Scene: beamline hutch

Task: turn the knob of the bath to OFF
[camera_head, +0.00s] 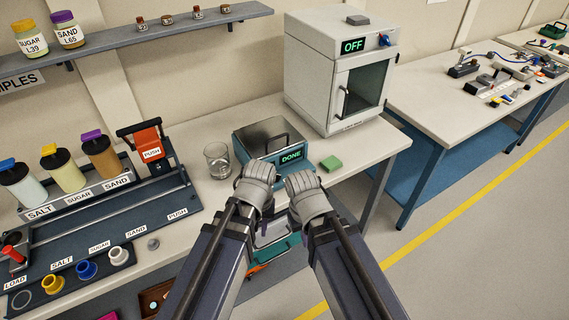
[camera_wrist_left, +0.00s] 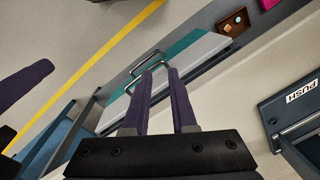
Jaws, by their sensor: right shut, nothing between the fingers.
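The bath (camera_head: 243,145) is a blue box with a metal lid and handle on the bench, and its display (camera_head: 291,156) reads DONE. No knob can be made out on it; my grippers cover its lower front. My left gripper (camera_head: 259,172) is in front of the bath's front face. In the left wrist view its two purple fingers (camera_wrist_left: 160,75) are parallel with a gap between them and nothing held. My right gripper (camera_head: 300,181) is shut and empty beside it, at the bath's lower right. Whether either touches the bath cannot be told.
A glass beaker (camera_head: 218,161) stands left of the bath and a green block (camera_head: 331,163) lies to its right. A white oven (camera_head: 345,75) showing OFF stands behind right. The dispenser rack (camera_head: 110,205) is at left. A teal-edged drawer (camera_wrist_left: 190,42) with a handle is below.

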